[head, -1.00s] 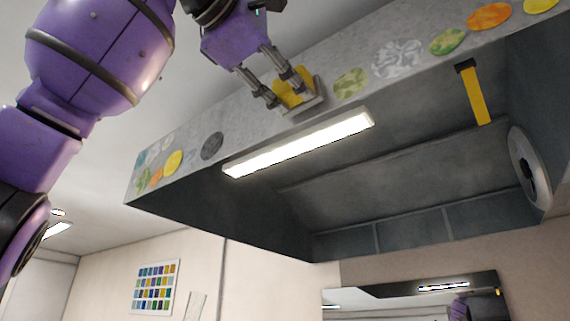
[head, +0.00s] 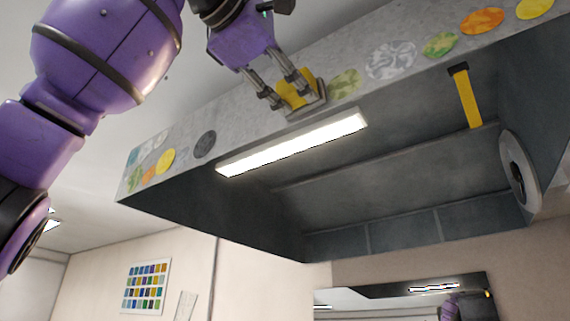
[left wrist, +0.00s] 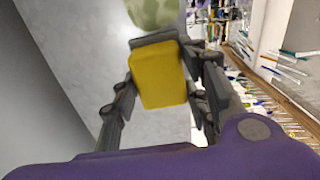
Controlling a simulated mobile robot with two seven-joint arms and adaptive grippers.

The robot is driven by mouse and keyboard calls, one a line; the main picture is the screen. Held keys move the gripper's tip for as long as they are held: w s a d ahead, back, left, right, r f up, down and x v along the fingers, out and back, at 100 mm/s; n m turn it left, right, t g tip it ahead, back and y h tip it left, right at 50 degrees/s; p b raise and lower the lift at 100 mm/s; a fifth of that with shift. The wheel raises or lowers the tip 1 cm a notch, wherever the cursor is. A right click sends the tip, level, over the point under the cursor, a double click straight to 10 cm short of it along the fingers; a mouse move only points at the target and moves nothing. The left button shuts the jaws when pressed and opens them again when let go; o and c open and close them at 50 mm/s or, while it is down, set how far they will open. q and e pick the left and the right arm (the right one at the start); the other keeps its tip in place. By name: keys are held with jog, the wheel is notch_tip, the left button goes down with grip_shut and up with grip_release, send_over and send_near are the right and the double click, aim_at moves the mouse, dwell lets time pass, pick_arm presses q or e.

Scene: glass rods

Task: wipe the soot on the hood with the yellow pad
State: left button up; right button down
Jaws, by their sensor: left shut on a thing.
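The yellow pad (head: 296,90), on a grey backing, is gripped between the fingers of my left gripper (head: 291,96). It lies at the grey front face of the hood (head: 245,118), above the lit lamp; I cannot tell whether it presses on it. In the left wrist view the yellow pad (left wrist: 160,74) sits between both fingers, with a pale green round patch (left wrist: 152,12) just beyond it. A dark grey round patch (head: 204,144) is left of the pad; I cannot tell if it is soot. Any soot under the pad is hidden. My right gripper is not seen.
More coloured round patches run along the hood face, such as an orange one (head: 482,21). The lamp (head: 292,144) is along the hood's lower front edge. A yellow strap (head: 467,97) hangs at the right, near a round grey fitting (head: 518,170).

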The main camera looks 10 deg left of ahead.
aim_at(305, 75)
pick_arm(q)
jog(key=shift+s+d, duration=0.3)
jog(key=shift+d, duration=0.4)
jog(key=shift+s+d, duration=0.25)
jog(key=shift+d, duration=0.45)
jog(key=shift+w+a, duration=0.3)
jog(key=shift+a, duration=0.35)
jog(key=shift+w+a, duration=0.3)
jog(key=shift+a, duration=0.35)
jog(key=shift+w+a, duration=0.3)
jog(key=shift+a, duration=0.35)
jog(key=shift+v, duration=2.95)
jog(key=shift+s, duration=0.1)
jog(key=v, duration=0.3)
